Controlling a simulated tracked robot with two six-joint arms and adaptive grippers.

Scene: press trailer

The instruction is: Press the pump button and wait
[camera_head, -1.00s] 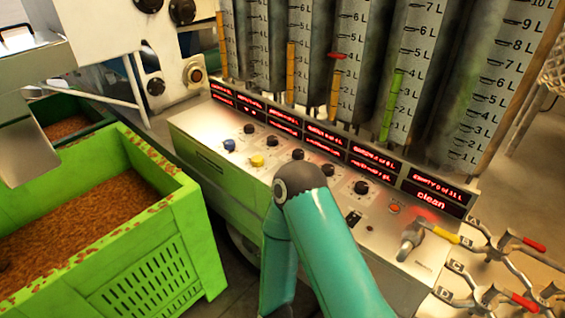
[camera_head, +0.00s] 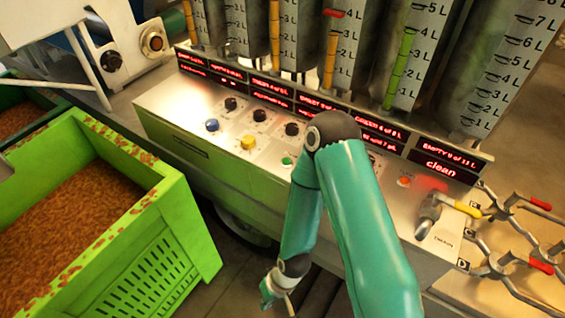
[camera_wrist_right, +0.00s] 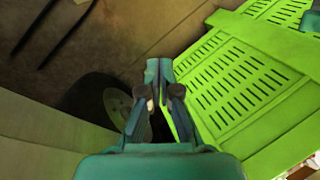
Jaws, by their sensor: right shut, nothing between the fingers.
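The control panel (camera_head: 160,105) has a row of black knobs (camera_head: 260,115), a blue button (camera_head: 212,125), a yellow button (camera_head: 248,142), a green button (camera_head: 287,160) and an orange-red button (camera_head: 404,181). I cannot read which one is the pump button. My right arm crosses in front of the panel and hides part of it. My right gripper (camera_head: 272,300) hangs low in front of the panel, near the bottom edge, apart from the buttons. In the right wrist view the gripper (camera_wrist_right: 158,68) is shut and empty, pointing past the green crate. My left gripper is not in view.
A green crate (camera_head: 195,205) of brown pulp stands at the left, close to my right gripper. Clear measuring tanks (camera_head: 490,70) with red displays (camera_head: 445,168) rise behind the panel. Valve handles with yellow (camera_head: 468,210) and red grips are at the right.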

